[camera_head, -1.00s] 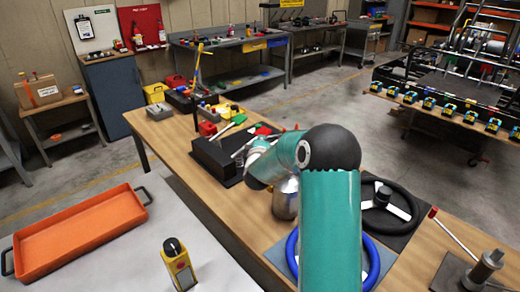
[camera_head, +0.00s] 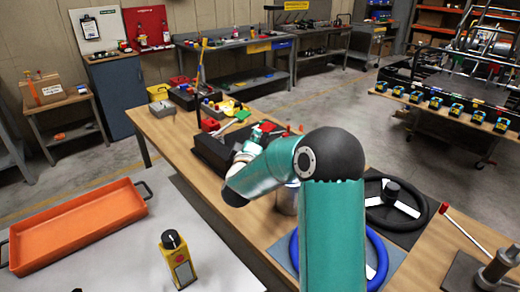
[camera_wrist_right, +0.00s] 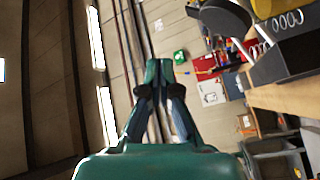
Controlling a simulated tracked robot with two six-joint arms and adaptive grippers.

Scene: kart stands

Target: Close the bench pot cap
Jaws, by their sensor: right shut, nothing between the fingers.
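A silver metal pot (camera_head: 287,200) stands on the wooden bench (camera_head: 185,150), partly hidden behind my right arm. I cannot make out its cap in the head view. My right gripper (camera_head: 257,137) is small and partly hidden beyond my forearm, above the bench near a black box (camera_head: 208,153). In the right wrist view my right gripper (camera_wrist_right: 160,78) is shut and empty, its fingertips together against the wall. Dark parts (camera_wrist_right: 228,18) show at the top right there, beside the fingers; I cannot tell whether one is the cap. My left gripper is out of view.
A blue-rimmed steering wheel (camera_head: 376,262) and a black one (camera_head: 393,200) lie on the bench. An orange tray (camera_head: 75,228) and a yellow handheld device (camera_head: 178,262) are on the grey table in front. Tools and boxes crowd the far end of the bench.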

